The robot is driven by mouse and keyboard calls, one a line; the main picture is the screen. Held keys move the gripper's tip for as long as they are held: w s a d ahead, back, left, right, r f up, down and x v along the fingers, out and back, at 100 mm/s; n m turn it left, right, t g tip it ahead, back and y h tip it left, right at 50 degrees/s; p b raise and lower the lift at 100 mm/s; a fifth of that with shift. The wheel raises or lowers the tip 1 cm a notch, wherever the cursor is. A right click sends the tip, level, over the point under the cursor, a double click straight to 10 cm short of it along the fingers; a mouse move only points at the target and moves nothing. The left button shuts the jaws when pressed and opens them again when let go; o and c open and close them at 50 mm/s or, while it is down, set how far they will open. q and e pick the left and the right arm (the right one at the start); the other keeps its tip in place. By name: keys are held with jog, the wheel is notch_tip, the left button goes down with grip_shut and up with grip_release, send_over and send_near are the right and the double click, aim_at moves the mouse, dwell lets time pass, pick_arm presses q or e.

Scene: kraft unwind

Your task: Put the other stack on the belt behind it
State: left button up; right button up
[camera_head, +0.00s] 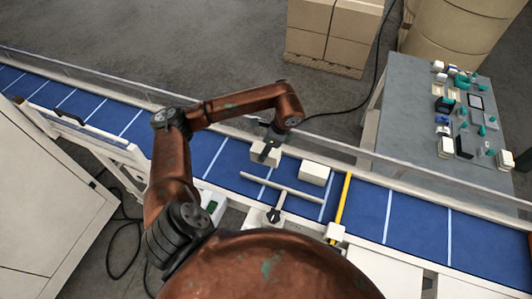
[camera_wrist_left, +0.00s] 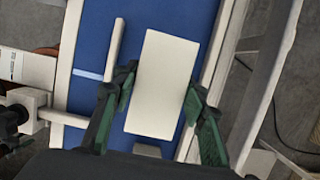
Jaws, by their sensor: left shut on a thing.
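One white block-like stack (camera_head: 265,154) is at the far side of the blue belt (camera_head: 235,165). My left gripper (camera_head: 270,147) comes down on it from above. In the left wrist view the stack (camera_wrist_left: 162,85) lies between the green-padded fingers of the gripper (camera_wrist_left: 157,112), which is shut on it. I cannot tell whether it touches the belt or hangs just above. A second white stack (camera_head: 315,173) lies on the belt to the right, apart from the gripper. My right gripper is not in view.
A T-shaped pusher bar (camera_head: 283,190) reaches over the belt, close to both stacks. A yellow bar (camera_head: 341,207) crosses the belt further right. A rail (camera_head: 400,182) runs along the far edge. The belt is clear right of the yellow bar.

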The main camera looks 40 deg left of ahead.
pick_arm(q)
jog(key=shift+w+a+f, duration=0.2)
jog(key=shift+a+f, duration=0.1)
jog(key=shift+w+f, duration=0.15)
jog(key=shift+f, duration=0.1)
jog(key=shift+w+a+f, duration=0.15)
jog(key=shift+w+f, duration=0.05)
jog(key=shift+f, duration=0.05)
jog(key=f+p, duration=0.2)
jog(key=shift+w+a+f, duration=0.15)
jog(key=shift+w+f, duration=0.05)
jog(key=shift+f, duration=0.7)
jog(key=o, duration=1.2)
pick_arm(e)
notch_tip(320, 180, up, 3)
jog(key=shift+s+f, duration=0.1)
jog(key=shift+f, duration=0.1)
pick_arm(q)
jog(key=shift+o, duration=0.2)
